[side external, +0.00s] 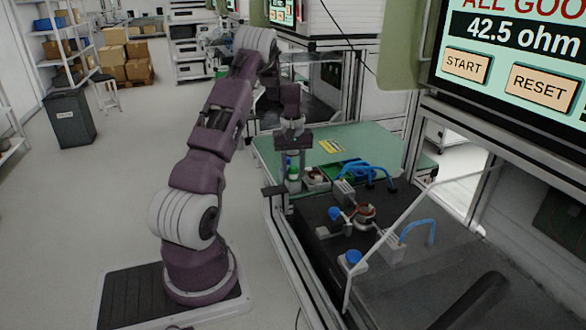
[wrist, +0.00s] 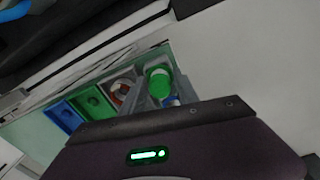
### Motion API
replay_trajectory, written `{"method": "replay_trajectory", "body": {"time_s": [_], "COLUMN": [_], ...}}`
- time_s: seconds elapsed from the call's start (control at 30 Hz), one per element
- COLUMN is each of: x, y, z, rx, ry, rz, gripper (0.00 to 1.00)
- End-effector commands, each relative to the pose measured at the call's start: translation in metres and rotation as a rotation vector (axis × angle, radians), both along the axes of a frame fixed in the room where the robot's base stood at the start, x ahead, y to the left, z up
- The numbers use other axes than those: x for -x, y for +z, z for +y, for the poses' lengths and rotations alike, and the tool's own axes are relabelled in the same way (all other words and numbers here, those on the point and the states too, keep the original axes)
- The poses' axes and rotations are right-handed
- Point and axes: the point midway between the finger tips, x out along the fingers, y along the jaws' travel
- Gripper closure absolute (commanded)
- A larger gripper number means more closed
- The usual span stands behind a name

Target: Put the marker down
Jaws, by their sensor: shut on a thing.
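The marker appears as a green-ended piece (wrist: 158,82) in the wrist view, with a small blue part beside it. In the side external view its green part (side external: 293,172) shows small, just below my gripper (side external: 293,158). My gripper is shut on the marker, low over the near left corner of the green worktop (side external: 270,152). In the wrist view the hand's dark edge hides part of the grip. I cannot tell whether the marker's lower end touches anything.
Next to the marker is a compartment with a reddish-brown stator (wrist: 119,92), then green (wrist: 92,103) and blue (wrist: 62,117) bins. A dark test bench (side external: 320,232) with fixtures and blue-handled clamps (side external: 370,170) lies to the right. The screen (side external: 515,55) shows 42.5 ohm.

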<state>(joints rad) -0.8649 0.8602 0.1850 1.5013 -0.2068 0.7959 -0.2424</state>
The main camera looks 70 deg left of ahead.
Motion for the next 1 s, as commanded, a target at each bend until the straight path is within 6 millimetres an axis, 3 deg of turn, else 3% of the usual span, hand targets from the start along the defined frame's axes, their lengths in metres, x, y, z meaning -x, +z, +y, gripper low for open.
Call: {"method": "replay_trajectory", "body": {"time_s": [0.03,0.07,0.17,0.53,0.8,1.0], "x": [0.000,0.000,0.000,0.000,-0.001,0.000], "y": [-0.002,-0.002,-0.001,0.007,0.079,0.118], "z": [0.000,0.000,0.000,0.000,0.001,0.001], "rx": [0.001,0.000,0.000,-0.002,-0.005,-0.002], "ry": [0.000,0.000,0.000,0.000,-0.001,0.000], "rz": [0.000,0.000,0.000,-0.001,-0.004,-0.001], "gripper": [1.00,0.60,0.42,0.42,0.42,0.42]}}
